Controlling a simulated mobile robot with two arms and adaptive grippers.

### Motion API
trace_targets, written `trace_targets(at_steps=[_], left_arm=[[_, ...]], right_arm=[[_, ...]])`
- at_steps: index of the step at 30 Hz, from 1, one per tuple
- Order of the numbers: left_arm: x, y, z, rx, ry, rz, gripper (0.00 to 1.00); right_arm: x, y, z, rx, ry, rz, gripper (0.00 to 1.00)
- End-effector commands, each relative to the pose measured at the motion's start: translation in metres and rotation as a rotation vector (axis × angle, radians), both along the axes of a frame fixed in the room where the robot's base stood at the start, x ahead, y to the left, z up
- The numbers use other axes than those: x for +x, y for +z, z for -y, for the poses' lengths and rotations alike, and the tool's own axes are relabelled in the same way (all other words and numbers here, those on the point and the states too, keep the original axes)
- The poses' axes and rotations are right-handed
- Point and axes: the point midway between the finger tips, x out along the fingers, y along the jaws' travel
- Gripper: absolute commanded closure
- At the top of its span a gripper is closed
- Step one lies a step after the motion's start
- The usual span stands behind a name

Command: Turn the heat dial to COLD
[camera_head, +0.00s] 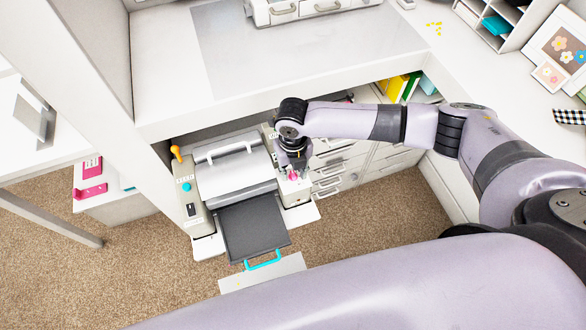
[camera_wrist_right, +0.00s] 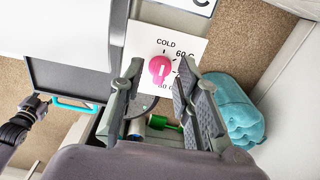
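The heat dial is a round pink knob (camera_wrist_right: 160,68) on a white label plate (camera_wrist_right: 183,50) in the right wrist view. COLD is printed above it, 60 C to its upper right, and more marks are partly hidden below. The knob's narrow part points down in that view. My right gripper (camera_wrist_right: 157,92) is open, with one finger on each side of the knob; I cannot tell if they touch it. In the head view the right gripper (camera_head: 293,163) is over the machine's right side, and the pink dial (camera_head: 293,176) shows just below. A dark jointed part (camera_wrist_right: 20,128), seemingly of my left arm, shows at the wrist view's left edge.
The grey machine (camera_head: 233,168) stands under a white desk (camera_head: 170,70), its dark tray (camera_head: 254,228) with a cyan handle (camera_head: 263,260) out front. White drawers (camera_head: 340,165) stand to its right.

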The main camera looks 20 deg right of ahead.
Motion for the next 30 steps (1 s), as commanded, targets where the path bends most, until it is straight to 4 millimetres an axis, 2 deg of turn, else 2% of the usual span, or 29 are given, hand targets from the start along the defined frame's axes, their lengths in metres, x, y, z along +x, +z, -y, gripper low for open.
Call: trace_targets(at_steps=[5,8,21,25,30], left_arm=[[-0.001,0.000,-0.001,0.001,0.001,-0.001,0.60],[-0.001,0.000,-0.001,0.001,0.001,-0.001,0.60],[0.000,0.000,0.000,0.000,0.000,0.000,0.60],[0.000,0.000,0.000,0.000,0.000,0.000,0.60],[0.000,0.000,0.000,0.000,0.000,0.000,0.60]], right_arm=[[0.000,0.002,0.000,0.000,0.000,0.000,0.70],[0.001,0.012,0.000,0.002,0.000,0.002,0.70],[0.001,0.099,0.000,0.001,0.000,0.003,0.70],[0.001,0.113,0.000,0.000,0.000,0.001,0.70],[0.000,0.120,0.000,0.000,0.000,0.000,0.70]])
